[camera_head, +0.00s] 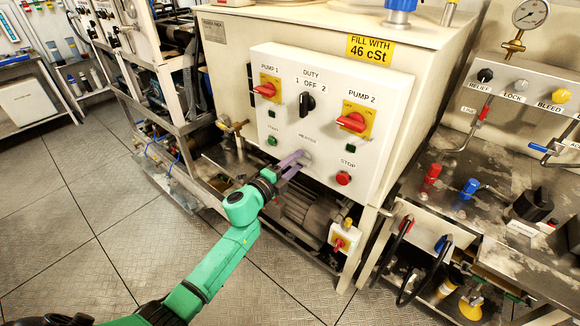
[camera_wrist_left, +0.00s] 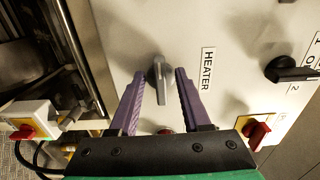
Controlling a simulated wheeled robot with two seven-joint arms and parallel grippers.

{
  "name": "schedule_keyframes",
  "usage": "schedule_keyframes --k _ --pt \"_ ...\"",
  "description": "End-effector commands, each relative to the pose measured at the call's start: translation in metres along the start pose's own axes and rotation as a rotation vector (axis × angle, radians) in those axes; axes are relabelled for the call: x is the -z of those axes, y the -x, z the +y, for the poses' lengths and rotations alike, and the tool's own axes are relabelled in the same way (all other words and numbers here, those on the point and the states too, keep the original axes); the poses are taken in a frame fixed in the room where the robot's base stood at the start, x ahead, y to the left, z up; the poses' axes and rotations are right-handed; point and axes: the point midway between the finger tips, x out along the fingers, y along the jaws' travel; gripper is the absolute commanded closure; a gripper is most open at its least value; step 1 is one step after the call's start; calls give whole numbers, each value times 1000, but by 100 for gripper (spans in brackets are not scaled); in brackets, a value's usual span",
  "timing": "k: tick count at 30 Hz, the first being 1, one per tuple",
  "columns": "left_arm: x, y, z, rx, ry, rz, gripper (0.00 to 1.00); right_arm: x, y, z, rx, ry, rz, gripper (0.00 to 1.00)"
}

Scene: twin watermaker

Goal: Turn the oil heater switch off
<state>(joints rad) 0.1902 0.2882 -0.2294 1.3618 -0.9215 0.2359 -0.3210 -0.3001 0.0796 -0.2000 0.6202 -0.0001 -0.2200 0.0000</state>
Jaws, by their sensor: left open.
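The heater switch (camera_wrist_left: 160,80) is a small grey lever knob on the white control panel (camera_head: 387,80). In the left wrist view it sits next to the HEATER label (camera_wrist_left: 208,69). My left gripper (camera_wrist_left: 156,76) has purple fingers and is open, with one finger on each side of the switch. I cannot tell whether either finger touches it. In the head view my green left arm reaches up to the panel's lower edge, and the left gripper (camera_head: 303,158) partly covers the switch there. My right gripper is not in view.
Around it on the panel are the PUMP 1 switch (camera_head: 266,89), the black DUTY knob (camera_head: 307,104), the PUMP 2 switch (camera_head: 353,121), and the red STOP button (camera_head: 343,178). A red-and-yellow switch box (camera_head: 343,240) hangs below right. The tiled floor (camera_head: 105,215) at left is clear.

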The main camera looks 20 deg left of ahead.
Motion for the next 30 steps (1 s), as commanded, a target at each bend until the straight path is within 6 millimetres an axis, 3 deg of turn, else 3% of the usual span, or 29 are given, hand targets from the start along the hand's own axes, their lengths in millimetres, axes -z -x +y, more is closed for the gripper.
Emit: schedule_keyframes --k 5,12,18,22,30 --pt "0 24 2 -4 -1 -1 52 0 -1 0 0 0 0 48" --pt "1 91 4 -5 0 1 52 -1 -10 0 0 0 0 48" --pt "0 134 4 -3 3 0 52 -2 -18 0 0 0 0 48" --pt "0 144 1 -2 1 0 52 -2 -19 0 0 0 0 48" --pt "0 144 0 -1 1 0 52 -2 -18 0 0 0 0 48"
